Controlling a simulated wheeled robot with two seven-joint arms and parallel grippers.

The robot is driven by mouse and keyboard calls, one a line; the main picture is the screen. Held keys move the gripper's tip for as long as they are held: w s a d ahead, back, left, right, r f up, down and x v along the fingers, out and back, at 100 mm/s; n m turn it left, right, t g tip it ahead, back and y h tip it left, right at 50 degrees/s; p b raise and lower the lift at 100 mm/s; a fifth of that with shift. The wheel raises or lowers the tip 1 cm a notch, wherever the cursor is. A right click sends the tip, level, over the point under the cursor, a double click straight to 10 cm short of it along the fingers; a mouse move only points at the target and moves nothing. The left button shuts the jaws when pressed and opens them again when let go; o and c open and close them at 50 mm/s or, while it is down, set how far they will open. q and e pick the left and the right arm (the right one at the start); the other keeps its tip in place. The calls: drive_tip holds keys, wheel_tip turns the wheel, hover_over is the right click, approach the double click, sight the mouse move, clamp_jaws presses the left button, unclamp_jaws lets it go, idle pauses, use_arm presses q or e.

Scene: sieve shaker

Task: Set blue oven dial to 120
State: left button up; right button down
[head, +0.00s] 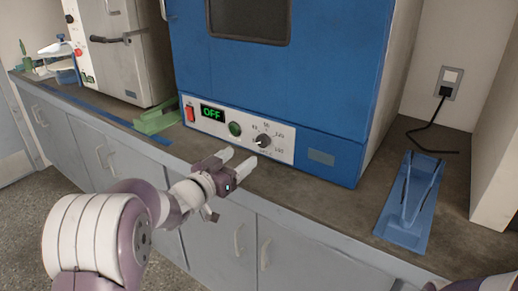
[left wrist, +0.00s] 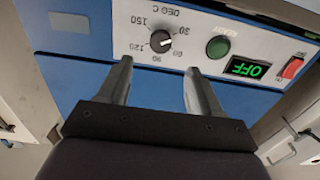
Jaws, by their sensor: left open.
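The blue oven (head: 262,80) stands on the counter, with a white control panel (head: 215,128) low on its front. Its black dial (head: 264,141) has a numbered scale; in the left wrist view the dial (left wrist: 161,41) appears upside down, its white mark appearing to point toward 30. The display (head: 212,114) reads OFF. My left gripper (head: 238,158) is open and empty, in front of and a little below the dial. In the left wrist view its fingertips (left wrist: 158,66) point at the panel, apart from the dial. My right gripper is out of view.
A red switch (head: 190,114) and a green button (head: 235,129) are on the same panel. A blue stand (head: 407,205) is on the counter at right, a green one (head: 157,116) left of the oven. A white appliance (head: 118,50) stands further left.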

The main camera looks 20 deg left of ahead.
sight(261, 142)
use_arm(q)
drive_tip(key=b+x, duration=0.1)
drive_tip(key=x, duration=0.8)
drive_tip(key=shift+f, duration=0.1)
drive_tip(key=shift+c, duration=0.3)
drive_tip(key=c, duration=1)
